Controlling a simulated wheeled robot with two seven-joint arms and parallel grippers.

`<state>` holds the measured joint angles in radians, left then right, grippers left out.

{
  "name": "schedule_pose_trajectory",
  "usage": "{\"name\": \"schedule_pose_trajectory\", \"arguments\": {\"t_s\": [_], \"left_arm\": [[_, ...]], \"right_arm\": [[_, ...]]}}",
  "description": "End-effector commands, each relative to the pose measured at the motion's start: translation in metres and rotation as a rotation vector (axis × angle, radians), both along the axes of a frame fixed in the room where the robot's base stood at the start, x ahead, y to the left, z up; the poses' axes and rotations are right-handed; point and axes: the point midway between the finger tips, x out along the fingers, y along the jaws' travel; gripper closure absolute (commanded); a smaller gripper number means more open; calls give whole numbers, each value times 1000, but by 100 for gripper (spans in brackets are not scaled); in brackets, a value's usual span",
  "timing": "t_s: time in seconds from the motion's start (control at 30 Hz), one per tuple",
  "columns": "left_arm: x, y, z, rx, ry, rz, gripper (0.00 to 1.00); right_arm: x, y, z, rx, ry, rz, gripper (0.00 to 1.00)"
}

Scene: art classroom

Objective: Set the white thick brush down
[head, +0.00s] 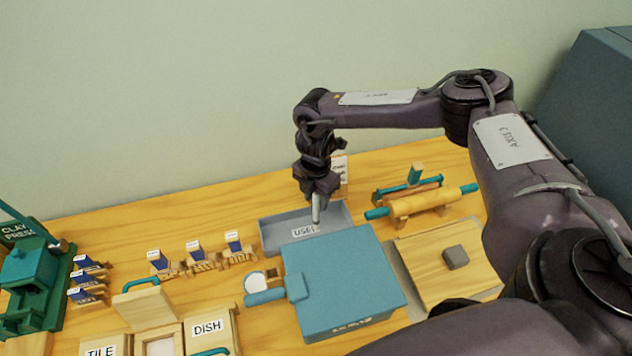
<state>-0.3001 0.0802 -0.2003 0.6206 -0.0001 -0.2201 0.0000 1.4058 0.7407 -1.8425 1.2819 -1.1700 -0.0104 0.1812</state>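My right gripper (317,193) points down over the grey tray (272,236) behind the blue box. It is shut on the white thick brush (316,210), a short pale shaft that hangs roughly upright below the fingers. The lower end of the brush is at the tray, near its label (304,231), which seems to read "USED". I cannot tell whether the brush touches the tray floor. The fingers hide the brush's upper part. My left gripper is out of view.
A blue lidded box (340,275) stands just in front of the tray. A rolling pin (425,204) rests on a stand to the right. A wooden board (430,250) bears a grey block (455,257). A green clay press (35,270) and small labelled stands (205,259) are left.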

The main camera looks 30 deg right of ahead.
Motion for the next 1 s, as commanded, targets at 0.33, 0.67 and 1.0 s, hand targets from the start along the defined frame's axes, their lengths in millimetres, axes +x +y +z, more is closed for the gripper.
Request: {"name": "schedule_pose_trajectory", "arguments": {"t_s": [0.33, 0.67, 1.0], "left_arm": [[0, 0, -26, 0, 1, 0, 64], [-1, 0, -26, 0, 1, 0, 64], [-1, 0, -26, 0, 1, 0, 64]], "right_arm": [[1, 0, 71, 1, -6, 0, 63], [0, 0, 99, -1, -1, 0, 63], [0, 0, 98, 0, 0, 0, 63]]}}
